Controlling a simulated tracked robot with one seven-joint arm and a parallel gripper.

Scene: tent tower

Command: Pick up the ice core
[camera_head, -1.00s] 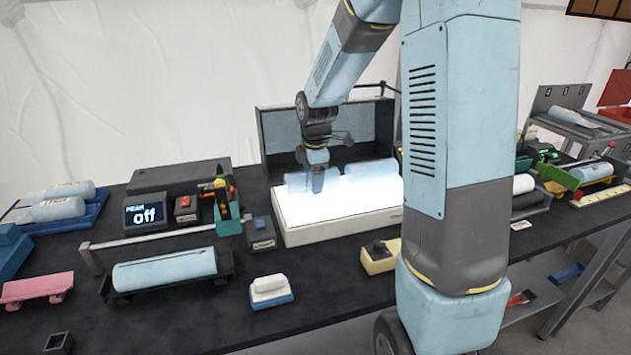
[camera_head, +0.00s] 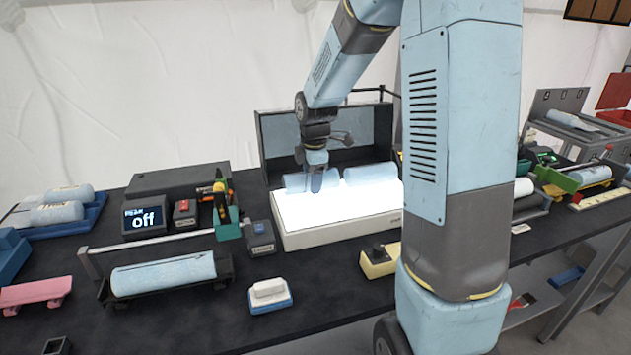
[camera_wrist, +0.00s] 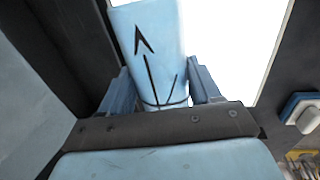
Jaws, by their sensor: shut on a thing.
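A pale blue ice core (camera_head: 297,182) lies at the back of the glowing white light box, towards its left end. My gripper (camera_head: 316,182) reaches down over it from above. In the wrist view the ice core (camera_wrist: 152,60) bears a black arrow and line marks and sits between the two blue fingers (camera_wrist: 160,92), which are shut on it. The core is at or very near the light box surface; I cannot tell if there is a gap. A second pale blue core (camera_head: 370,174) lies to the right on the same light box (camera_head: 345,228).
A dark panel (camera_head: 272,140) stands behind the light box. Another core (camera_head: 165,274) lies in a black cradle at the front left. Several cores rest on a blue tray (camera_head: 88,217) at far left. A yellow block (camera_head: 380,262) and a white-and-blue block (camera_head: 270,294) stand in front.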

